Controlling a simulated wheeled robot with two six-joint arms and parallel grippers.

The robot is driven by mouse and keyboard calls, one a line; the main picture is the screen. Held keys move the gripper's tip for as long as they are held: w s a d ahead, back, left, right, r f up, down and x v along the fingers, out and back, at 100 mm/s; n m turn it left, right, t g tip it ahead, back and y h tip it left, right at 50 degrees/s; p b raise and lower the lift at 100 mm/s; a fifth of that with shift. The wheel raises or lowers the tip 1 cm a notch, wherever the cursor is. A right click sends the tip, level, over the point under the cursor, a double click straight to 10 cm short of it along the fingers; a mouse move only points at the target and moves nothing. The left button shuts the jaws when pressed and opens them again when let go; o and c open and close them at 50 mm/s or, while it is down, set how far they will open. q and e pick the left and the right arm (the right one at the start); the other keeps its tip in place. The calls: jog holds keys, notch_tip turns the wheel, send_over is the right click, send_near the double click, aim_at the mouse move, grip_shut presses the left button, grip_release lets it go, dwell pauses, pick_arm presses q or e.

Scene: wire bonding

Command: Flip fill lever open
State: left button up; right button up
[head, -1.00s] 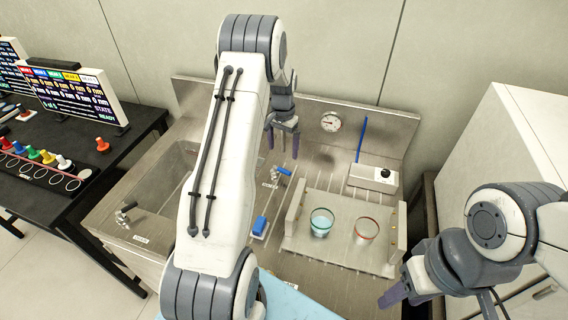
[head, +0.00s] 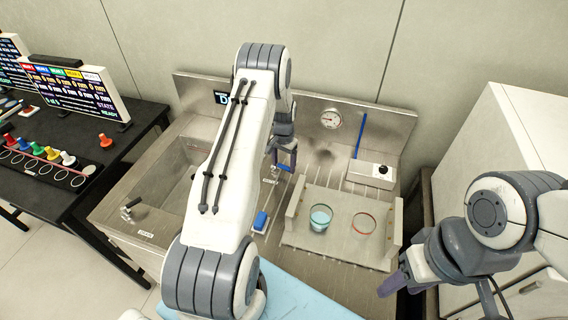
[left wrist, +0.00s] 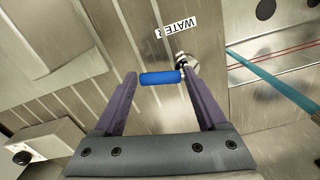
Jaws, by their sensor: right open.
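The fill lever has a blue handle (left wrist: 160,78) on a metal valve (left wrist: 183,60), beside a label reading WATER in the left wrist view. The handle also shows in the head view (head: 284,168), partly hidden by my left gripper. My left gripper (left wrist: 160,73) is open, with one finger near each end of the handle; I cannot tell whether either finger touches it. In the head view my left gripper (head: 284,157) is low at the back of the bench. My right gripper (head: 392,284) is open and empty at the bench's front right.
A sink basin (head: 160,178) lies left of the lever. A raised metal stand (head: 338,238) holds a glass with blue liquid (head: 320,218) and a red-rimmed glass (head: 363,223). A blue block (head: 260,221) lies left of the stand. A white box (head: 371,174) stands behind it.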

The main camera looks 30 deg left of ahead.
pick_arm(q)
jog(key=c, duration=0.8)
jog(key=shift+w+f+n+b, duration=0.2)
jog(key=shift+w+n+b, duration=0.1)
jog(key=shift+n+b, duration=0.6)
jog(key=shift+c, duration=0.2)
jog(key=shift+w+r+n+b, duration=0.15)
jog(key=shift+n+b, duration=0.25)
jog(key=shift+n, duration=0.1)
jog(key=shift+r, duration=0.1)
jog(key=o, duration=1.4)
